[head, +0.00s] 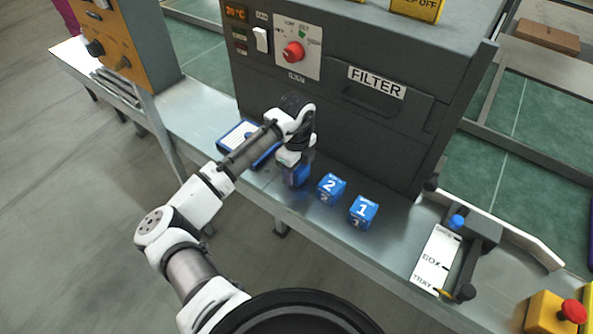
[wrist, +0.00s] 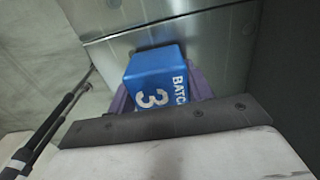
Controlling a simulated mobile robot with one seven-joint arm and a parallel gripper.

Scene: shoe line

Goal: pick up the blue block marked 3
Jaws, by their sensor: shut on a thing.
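The blue block marked 3 (wrist: 155,75) shows in the wrist view, with "BATCH" lettering beside the white 3. My gripper (wrist: 158,97) is shut on it, with purple fingers at both sides of the block. In the head view my gripper (head: 296,178) is at the left end of the row of blocks, and the arm partly hides the block there. Whether the block touches the metal surface or is lifted off it I cannot tell.
The blue blocks marked 2 (head: 331,187) and 1 (head: 363,212) stand to the right on the metal bench (head: 385,243). A blue-edged tray (head: 238,137) lies left of my gripper. The grey FILTER machine (head: 400,130) rises close behind. A lever panel (head: 437,258) stands farther right.

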